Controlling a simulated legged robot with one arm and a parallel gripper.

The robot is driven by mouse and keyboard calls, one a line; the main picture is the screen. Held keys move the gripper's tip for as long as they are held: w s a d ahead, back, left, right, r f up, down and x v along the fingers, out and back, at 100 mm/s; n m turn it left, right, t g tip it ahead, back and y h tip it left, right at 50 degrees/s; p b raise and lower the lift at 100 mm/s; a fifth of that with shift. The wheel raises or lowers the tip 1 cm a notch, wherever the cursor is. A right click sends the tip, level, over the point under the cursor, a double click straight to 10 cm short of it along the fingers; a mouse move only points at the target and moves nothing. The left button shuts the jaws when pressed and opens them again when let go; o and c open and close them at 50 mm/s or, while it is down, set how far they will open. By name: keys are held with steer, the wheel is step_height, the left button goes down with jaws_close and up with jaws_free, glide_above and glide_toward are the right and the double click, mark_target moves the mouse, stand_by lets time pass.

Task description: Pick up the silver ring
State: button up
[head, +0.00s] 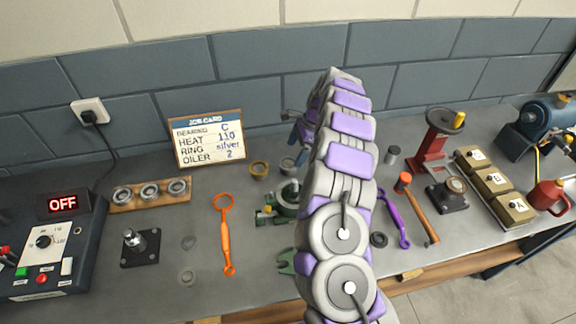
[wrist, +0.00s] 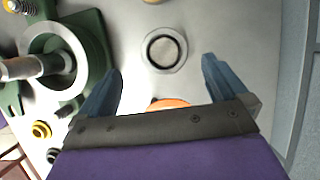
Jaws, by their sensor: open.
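The silver ring (head: 288,171) lies on the grey bench, left of my arm and right of a brass-coloured ring (head: 258,172). In the wrist view a pale grey ring (wrist: 163,68), which looks like the silver ring, lies flat ahead of the fingers, roughly centred between them. My gripper (wrist: 163,84) is open, with one blue finger on each side and nothing held. In the head view my gripper (head: 299,132) is mostly hidden behind my arm. An orange thing (wrist: 170,103) shows partly at the gripper's base; I cannot tell what it is.
A green casing with a shaft (wrist: 90,45) stands close by the left finger. The job card (head: 207,138) stands at the wall, left of the rings. An orange spanner (head: 226,240), purple spanner (head: 393,215) and hammer (head: 420,210) lie on the bench.

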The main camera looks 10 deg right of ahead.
mark_target(288, 163)
steer(key=x, duration=0.1)
steer(key=b+x, duration=0.1)
steer(key=x, duration=0.1)
steer(key=b+x, duration=0.1)
steer(key=x, duration=0.1)
steer(key=shift+w+d+f, duration=0.1)
steer(key=shift+w+f, duration=0.05)
steer(key=shift+w, duration=0.15)
steer(key=shift+c, duration=0.5)
steer(key=c, duration=1.1)
